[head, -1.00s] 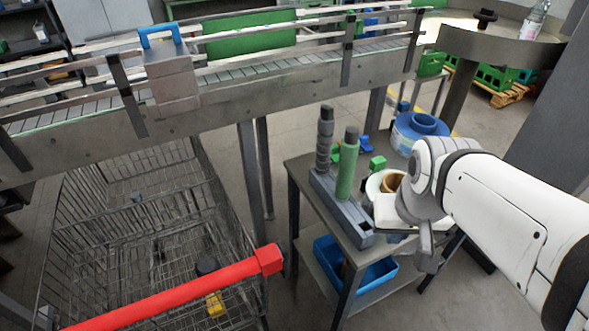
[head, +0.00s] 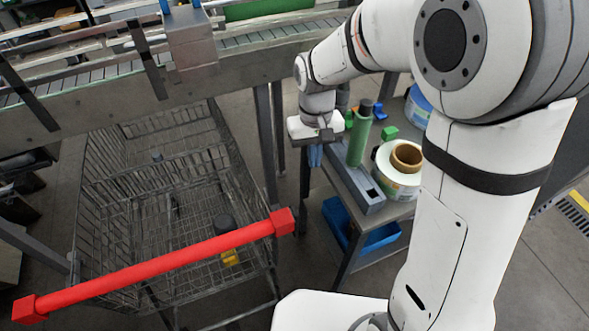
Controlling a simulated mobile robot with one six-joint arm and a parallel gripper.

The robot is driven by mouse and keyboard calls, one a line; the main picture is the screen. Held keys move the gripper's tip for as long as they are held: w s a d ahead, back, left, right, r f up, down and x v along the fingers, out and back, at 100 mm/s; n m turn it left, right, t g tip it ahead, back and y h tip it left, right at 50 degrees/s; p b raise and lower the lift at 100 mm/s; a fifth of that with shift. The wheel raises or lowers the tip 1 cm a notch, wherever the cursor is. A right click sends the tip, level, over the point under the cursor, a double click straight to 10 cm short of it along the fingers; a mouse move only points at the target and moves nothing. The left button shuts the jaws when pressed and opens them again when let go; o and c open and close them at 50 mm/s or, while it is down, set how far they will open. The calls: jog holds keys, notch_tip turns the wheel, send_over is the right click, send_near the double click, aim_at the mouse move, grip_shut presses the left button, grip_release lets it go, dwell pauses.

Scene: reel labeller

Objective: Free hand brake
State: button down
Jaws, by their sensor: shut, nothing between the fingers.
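A wire trolley (head: 88,180) with a red handle bar (head: 165,262) stands at the lower left. A black knob (head: 224,224) above a yellow block (head: 230,257) shows under the handle. It may be the hand brake, but no label tells me so. My gripper (head: 314,157) points down at the left edge of the side table, right of the trolley and above the level of its handle. It is shut and empty, apart from the knob and handle. My wrist hides part of a grey post behind it.
The conveyor (head: 95,105) runs across the back.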

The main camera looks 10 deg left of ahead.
aim_at(288, 209)
jog(key=a+f+n+g+h+p, duration=0.1)
jog(key=a+f, duration=0.5)
jog(key=a, duration=0.3)
jog(key=shift+n+p, duration=0.3)
jog(key=shift+n, duration=0.1)
jog(key=shift+d, duration=0.1)
jog(key=s+d+f+p, duration=0.1)
jog(key=f, duration=0.2)
jog(key=s+d+f+p, duration=0.1)
jog(key=s+f, duration=0.1)
jog(key=f, duration=0.1)
jog(key=s+d+f+p, duration=0.1)
jog(key=s+f, duration=0.1)
jog(key=f, duration=0.1)
jog(key=shift+s+d+f, duration=0.2)
jog(key=shift+s, duration=0.05)
